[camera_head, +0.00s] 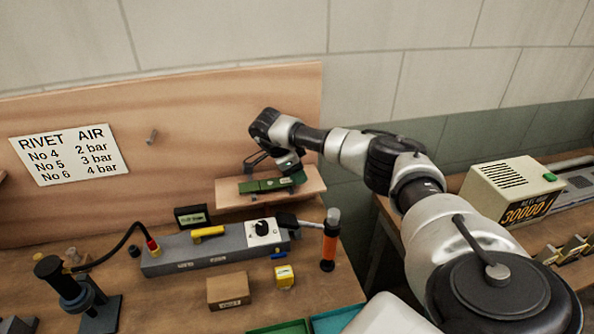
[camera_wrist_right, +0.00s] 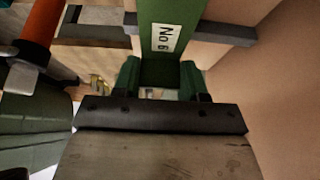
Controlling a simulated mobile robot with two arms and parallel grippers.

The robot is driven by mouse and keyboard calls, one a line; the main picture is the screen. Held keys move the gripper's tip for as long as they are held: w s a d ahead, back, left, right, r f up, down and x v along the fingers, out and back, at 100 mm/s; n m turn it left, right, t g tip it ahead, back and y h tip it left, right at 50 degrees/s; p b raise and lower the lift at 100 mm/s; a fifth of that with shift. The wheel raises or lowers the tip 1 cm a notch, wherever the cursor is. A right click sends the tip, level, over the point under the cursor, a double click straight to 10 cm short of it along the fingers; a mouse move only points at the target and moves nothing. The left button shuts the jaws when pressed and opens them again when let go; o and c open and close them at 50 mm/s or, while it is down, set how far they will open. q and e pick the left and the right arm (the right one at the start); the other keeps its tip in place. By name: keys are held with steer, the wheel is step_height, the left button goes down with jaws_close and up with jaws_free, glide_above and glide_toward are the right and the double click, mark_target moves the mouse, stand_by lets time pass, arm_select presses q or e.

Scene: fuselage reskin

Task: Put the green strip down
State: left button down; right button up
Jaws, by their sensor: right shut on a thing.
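The green strip (camera_head: 258,187) is at the small wooden shelf on the back board in the head view, lying roughly level. In the right wrist view the strip (camera_wrist_right: 162,15) runs away from the jaws and carries a white "No 6" label. My right gripper (camera_head: 289,171) is over the strip's right part, shut on it; the jaws also show in the wrist view (camera_wrist_right: 162,80). Whether the strip rests on the shelf or hovers just above it, I cannot tell. My left gripper is not in view.
The wooden shelf (camera_head: 235,206) juts from the board with a "RIVET AIR" sign (camera_head: 70,153). Below are a grey box (camera_head: 185,259), an orange-handled tool (camera_head: 330,240), a cardboard box (camera_head: 229,291) and a yellow block (camera_head: 284,277). A beige machine (camera_head: 510,185) stands right.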

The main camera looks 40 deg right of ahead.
mark_target(280, 181)
steer(key=shift+f, duration=0.2)
steer(key=o, duration=1)
steer(key=shift+o, duration=0.2)
steer(key=shift+r, duration=0.25)
steer(key=shift+w+a+r, duration=0.15)
steer(key=shift+r, duration=0.15)
steer(key=b+v, duration=0.3)
steer(key=v, duration=0.8)
steer(key=shift+r, duration=0.25)
